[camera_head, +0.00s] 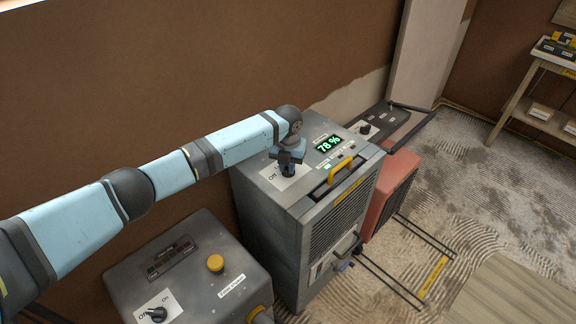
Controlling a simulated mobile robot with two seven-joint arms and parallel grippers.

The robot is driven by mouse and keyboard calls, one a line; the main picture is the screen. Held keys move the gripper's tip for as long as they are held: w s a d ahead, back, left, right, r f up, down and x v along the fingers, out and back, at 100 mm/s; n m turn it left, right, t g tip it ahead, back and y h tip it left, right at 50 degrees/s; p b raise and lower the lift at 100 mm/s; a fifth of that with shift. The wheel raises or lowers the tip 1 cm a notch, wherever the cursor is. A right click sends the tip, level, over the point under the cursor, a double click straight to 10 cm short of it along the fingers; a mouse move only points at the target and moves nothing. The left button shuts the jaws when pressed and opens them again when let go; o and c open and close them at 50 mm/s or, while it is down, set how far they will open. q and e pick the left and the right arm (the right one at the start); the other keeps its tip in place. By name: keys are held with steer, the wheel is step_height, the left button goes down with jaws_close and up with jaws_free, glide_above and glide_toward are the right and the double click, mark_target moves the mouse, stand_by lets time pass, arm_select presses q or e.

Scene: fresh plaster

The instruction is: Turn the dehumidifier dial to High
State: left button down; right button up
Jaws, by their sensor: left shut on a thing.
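The dehumidifier (272,222) is a grey metal box with a vented front, standing in the middle of the view. Its top has a green display (328,144) reading 78 % and a yellow handle (340,170). A white dial plate (275,178) lies at the top's left, with "Off" legible on it. My left gripper (288,168) points down over this plate and is shut on the dark dial knob (288,172). The gripper hides most of the knob and the other plate marks, so I cannot tell the dial's setting. My right gripper is not in view.
A grey unit (205,285) with a black Off/On knob (157,314) and a yellow button (215,263) stands at the lower left. A red machine (398,178) stands right of the dehumidifier. A wooden shelf (525,100) is at the far right. Open floor lies between.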

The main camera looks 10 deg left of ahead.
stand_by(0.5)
arm_select(q)
steer(key=c, duration=1.1)
jaws_free()
step_height(320, 180, up, 14)
steer(key=b, duration=0.1)
steer(key=shift+f, duration=0.1)
